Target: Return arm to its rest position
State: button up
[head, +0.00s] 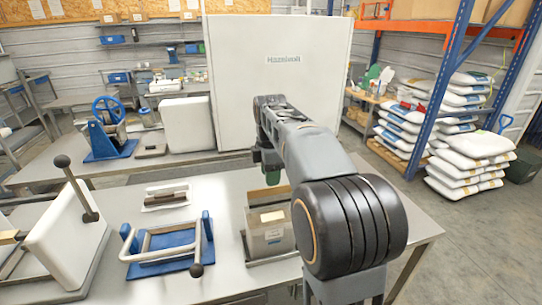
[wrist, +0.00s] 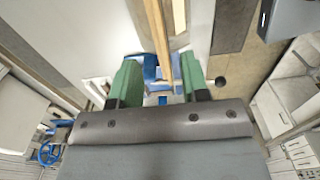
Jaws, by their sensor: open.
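My arm reaches forward over the metal workbench (head: 225,190) from the lower right in the head view. My gripper (head: 270,172) points down above the bench, in front of the large white panel, and only part of it shows there. In the wrist view my gripper (wrist: 159,72) has its two green fingers well apart. A pale wooden strip (wrist: 158,30) shows beyond the gap, and nothing is seen held between the fingers.
A blue frame with a metal handle (head: 165,245) and a white block with a black-knobbed lever (head: 65,240) stand left on the bench. The tall white panel (head: 270,70) rises behind. A blue handwheel device (head: 107,130) is at back left. White sacks (head: 465,165) are stacked right.

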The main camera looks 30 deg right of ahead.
notch_tip(320, 180, up, 6)
jog(key=s+a+f+m+t, duration=0.2)
jog(key=s+a+f+m, duration=0.2)
jog(key=s+f+m, duration=0.3)
jog(key=s+a+f+m+t, duration=0.2)
jog(key=s+a+f+m, duration=0.3)
jog(key=s+f+m, duration=0.3)
jog(key=shift+s+a+m, duration=0.2)
jog(key=shift+s+m, duration=0.2)
jog(key=shift+s, duration=0.15)
jog(key=shift+f, duration=0.1)
